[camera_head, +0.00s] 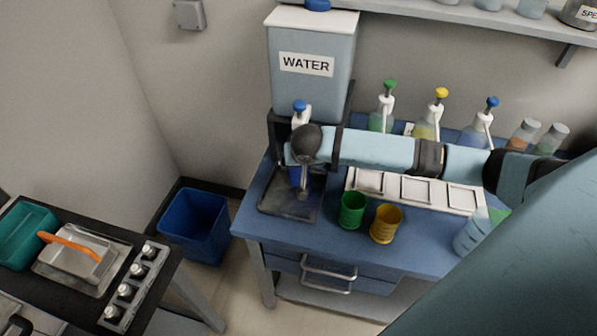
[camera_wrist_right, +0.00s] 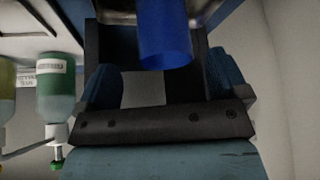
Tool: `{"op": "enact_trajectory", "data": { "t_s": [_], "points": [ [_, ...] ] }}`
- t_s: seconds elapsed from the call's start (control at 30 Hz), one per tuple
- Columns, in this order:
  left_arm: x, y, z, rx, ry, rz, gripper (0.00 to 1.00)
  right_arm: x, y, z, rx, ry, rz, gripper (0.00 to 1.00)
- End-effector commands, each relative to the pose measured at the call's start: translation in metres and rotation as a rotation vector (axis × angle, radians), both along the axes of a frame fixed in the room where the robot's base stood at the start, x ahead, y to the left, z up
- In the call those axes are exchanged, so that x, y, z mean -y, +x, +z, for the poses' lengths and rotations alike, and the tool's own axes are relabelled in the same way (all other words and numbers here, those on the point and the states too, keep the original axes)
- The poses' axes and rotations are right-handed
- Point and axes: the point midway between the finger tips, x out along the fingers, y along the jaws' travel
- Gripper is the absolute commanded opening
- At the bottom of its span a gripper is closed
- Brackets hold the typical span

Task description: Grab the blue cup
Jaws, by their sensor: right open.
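The blue cup (camera_head: 294,173) stands on the drip tray under the water dispenser's tap, at the back left of the blue table. It is partly hidden behind my right wrist in the head view. In the right wrist view the blue cup (camera_wrist_right: 165,32) shows just ahead of my right gripper (camera_wrist_right: 162,82), lined up with the gap between its two blue-padded fingers. The fingers are apart and nothing is gripped. My right arm reaches in from the right in the head view, with the right gripper (camera_head: 304,186) at the tray. My left gripper is out of view.
A green cup (camera_head: 352,210) and a yellow cup (camera_head: 386,223) stand in front of a white tray (camera_head: 470,200). The water tank (camera_head: 310,90) rises behind my wrist. Several pump bottles line the back. A blue bin (camera_head: 196,225) stands on the floor at left.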

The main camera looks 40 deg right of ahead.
Motion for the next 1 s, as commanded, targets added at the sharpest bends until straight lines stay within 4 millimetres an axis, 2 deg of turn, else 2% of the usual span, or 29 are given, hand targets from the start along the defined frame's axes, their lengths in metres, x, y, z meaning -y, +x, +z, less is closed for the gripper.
{"op": "enact_trajectory", "data": {
  "t_s": [0.17, 0.5, 0.77, 0.87, 1.0],
  "points": [
    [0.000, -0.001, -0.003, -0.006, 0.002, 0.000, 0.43, 0.002, 0.005, -0.010, 0.001, -0.001, 0.001, 0.93],
    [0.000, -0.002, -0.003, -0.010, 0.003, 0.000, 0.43, 0.008, 0.025, -0.049, 0.001, -0.001, 0.001, 0.93],
    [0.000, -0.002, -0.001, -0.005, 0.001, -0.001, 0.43, 0.008, 0.026, -0.052, 0.001, -0.001, 0.002, 0.93],
    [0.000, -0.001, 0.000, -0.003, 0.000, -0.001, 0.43, 0.008, 0.026, -0.052, 0.001, -0.001, 0.002, 0.74],
    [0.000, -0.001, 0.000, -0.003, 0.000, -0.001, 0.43, 0.008, 0.026, -0.052, 0.001, -0.001, 0.002, 0.42]
  ]
}}
